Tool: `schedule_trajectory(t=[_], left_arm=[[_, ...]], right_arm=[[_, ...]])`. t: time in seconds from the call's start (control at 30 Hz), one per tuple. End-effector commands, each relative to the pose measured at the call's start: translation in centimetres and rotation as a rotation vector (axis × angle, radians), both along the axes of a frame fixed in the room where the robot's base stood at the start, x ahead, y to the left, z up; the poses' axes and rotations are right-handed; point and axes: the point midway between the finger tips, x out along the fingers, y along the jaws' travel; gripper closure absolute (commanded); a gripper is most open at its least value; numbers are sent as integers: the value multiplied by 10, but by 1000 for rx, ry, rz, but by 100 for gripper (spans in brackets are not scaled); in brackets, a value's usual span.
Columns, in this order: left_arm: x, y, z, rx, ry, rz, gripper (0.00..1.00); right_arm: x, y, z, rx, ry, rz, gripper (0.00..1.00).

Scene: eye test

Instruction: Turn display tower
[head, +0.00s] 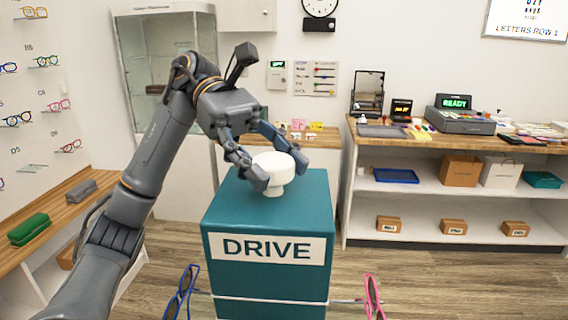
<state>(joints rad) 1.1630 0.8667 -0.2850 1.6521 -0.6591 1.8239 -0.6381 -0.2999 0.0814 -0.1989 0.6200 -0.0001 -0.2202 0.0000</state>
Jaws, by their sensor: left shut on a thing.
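The display tower (222,273) is a teal box with a white label reading "DRIVE" on its front. A white round knob (272,188) stands on a short stem on its top. My left gripper (283,171) reaches over the tower from the left and is shut on the knob, with one finger on the near left side and one on the far right side. Blue glasses (181,292) hang at the tower's lower left and pink glasses (373,297) at its lower right. The tower's lower part is cut off by the frame. My right gripper is not in view.
A wooden counter (470,147) with shelves runs along the right and holds a register (462,121) reading "READY". A glass cabinet (150,70) stands behind my left arm. A wooden ledge with a green case (28,229) is at left. Floor is clear right of the tower.

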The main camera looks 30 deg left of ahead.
Motion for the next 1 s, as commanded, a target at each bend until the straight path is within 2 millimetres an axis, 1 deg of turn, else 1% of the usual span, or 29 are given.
schedule_trajectory(t=[0.43,0.47,0.5,0.57,0.87,1.0], left_arm=[[-1,1,0,1,0,-2,100],[-1,1,0,1,0,-2,48],[-1,1,0,1,0,-2,39],[-1,1,0,1,0,-2,28],[-1,1,0,0,0,-2,28],[2,9,4,-1,-1,0,28]], right_arm=[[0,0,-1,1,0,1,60],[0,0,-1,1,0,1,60],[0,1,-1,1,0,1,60],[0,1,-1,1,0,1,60],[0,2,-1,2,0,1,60],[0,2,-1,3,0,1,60]])
